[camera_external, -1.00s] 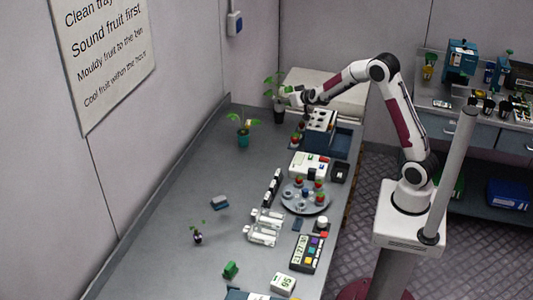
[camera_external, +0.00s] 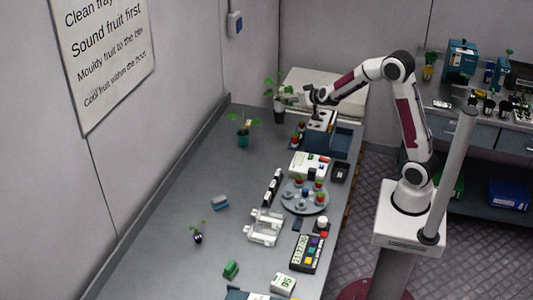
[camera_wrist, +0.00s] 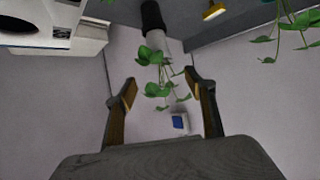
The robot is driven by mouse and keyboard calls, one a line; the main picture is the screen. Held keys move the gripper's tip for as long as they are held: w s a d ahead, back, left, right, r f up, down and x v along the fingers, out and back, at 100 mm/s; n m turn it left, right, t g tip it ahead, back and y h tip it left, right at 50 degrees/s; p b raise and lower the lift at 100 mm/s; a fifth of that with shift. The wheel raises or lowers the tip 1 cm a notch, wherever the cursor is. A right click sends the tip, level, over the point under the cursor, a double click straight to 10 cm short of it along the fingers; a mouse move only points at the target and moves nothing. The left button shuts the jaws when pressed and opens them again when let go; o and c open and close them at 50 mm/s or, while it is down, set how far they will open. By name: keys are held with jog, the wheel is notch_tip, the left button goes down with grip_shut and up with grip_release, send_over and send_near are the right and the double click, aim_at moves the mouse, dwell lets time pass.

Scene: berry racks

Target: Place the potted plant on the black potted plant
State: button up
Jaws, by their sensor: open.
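A plant in a black pot (camera_external: 279,115) stands at the far end of the bench. In the wrist view the black pot (camera_wrist: 152,16) is at the top, with a pale grey section (camera_wrist: 168,46) beside it and green leaves (camera_wrist: 155,88) extending down between my fingers. I cannot tell whether the pale section is a separate pot. My gripper (camera_external: 293,98) is open beside this plant; its fingers (camera_wrist: 166,92) are apart and do not visibly touch the leaves. A teal-potted plant (camera_external: 243,138) stands nearer, and a small dark-potted plant (camera_external: 198,237) stands farther forward.
A box with a holed top (camera_external: 319,119) stands under my wrist. A round tray of fruit (camera_external: 304,199), white devices (camera_external: 264,228) and a keypad unit (camera_external: 307,254) line the bench's right side. The wall runs along the left; the bench's middle left is mostly clear.

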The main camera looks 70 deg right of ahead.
dwell(0.6)
jog(key=s+a+r+n+y, duration=0.2)
jog(key=s+a, duration=0.1)
jog(key=a, duration=0.4)
jog(key=s+a+r+n+y, duration=0.1)
jog(key=s+a+r+y, duration=0.15)
jog(key=a, duration=0.55)
jog(key=s+a+r+n+y, duration=0.2)
jog(key=s+a+r, duration=0.15)
jog(key=a, duration=0.35)
jog(key=s+a+f+n+g, duration=0.1)
jog(key=s+a, duration=0.1)
jog(key=s, duration=0.6)
jog(key=s+a+f+n+g, duration=0.1)
jog(key=s+a, duration=0.2)
jog(key=s, duration=0.6)
jog(key=s+a+f+g+y, duration=0.1)
jog(key=s+a, duration=0.2)
jog(key=s, duration=0.6)
jog(key=shift+a+f+n+g, duration=0.15)
jog(key=shift+f+n+g, duration=0.2)
jog(key=shift+n+g, duration=0.05)
